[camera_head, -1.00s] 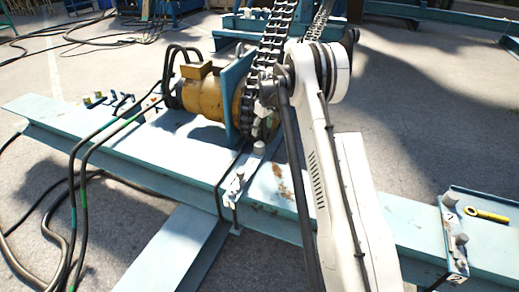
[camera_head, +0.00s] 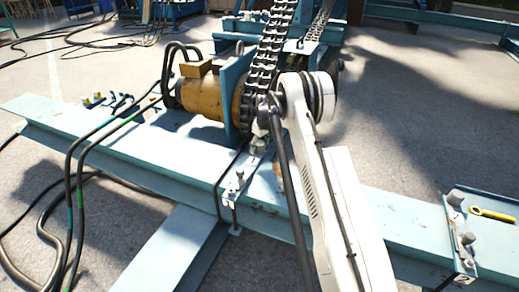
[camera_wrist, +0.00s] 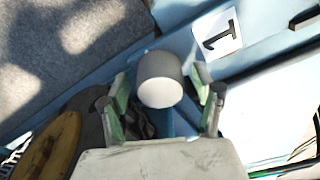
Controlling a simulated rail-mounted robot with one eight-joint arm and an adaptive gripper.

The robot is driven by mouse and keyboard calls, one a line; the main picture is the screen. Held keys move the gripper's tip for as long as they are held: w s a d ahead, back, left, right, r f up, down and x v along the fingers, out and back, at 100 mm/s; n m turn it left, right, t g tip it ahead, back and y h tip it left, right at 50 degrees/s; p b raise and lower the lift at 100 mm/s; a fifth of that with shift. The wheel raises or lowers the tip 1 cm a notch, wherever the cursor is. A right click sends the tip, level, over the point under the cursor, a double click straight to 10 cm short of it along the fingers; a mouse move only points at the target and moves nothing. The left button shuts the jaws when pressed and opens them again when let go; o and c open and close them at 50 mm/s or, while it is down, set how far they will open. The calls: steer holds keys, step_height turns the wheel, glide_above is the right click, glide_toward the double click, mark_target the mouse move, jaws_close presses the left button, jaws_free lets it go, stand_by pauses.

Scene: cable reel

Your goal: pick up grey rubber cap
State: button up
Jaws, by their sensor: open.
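The grey rubber cap (camera_wrist: 160,78) shows in the wrist view as a short cylinder with a pale, brightly lit round end. My gripper (camera_wrist: 163,86) is open, with one green-and-grey finger on each side of the cap. Gaps show between the cap and both fingers, and I cannot tell how far the fingertips reach down around it. In the head view a grey cap (camera_head: 258,145) stands on the light blue beam (camera_head: 170,155), just below the end of my arm. My gripper's fingers cannot be made out there.
A yellow motor (camera_head: 201,97) and a hanging chain (camera_head: 268,55) stand close to my arm. Black cables cross the beam at left. A blue tray (camera_head: 498,240) with grey caps and a yellow wrench (camera_head: 492,214) is at right. A "1" label (camera_wrist: 217,31) is near the cap.

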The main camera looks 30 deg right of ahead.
steer(key=shift+f, duration=0.15)
steer(key=c, duration=1.2)
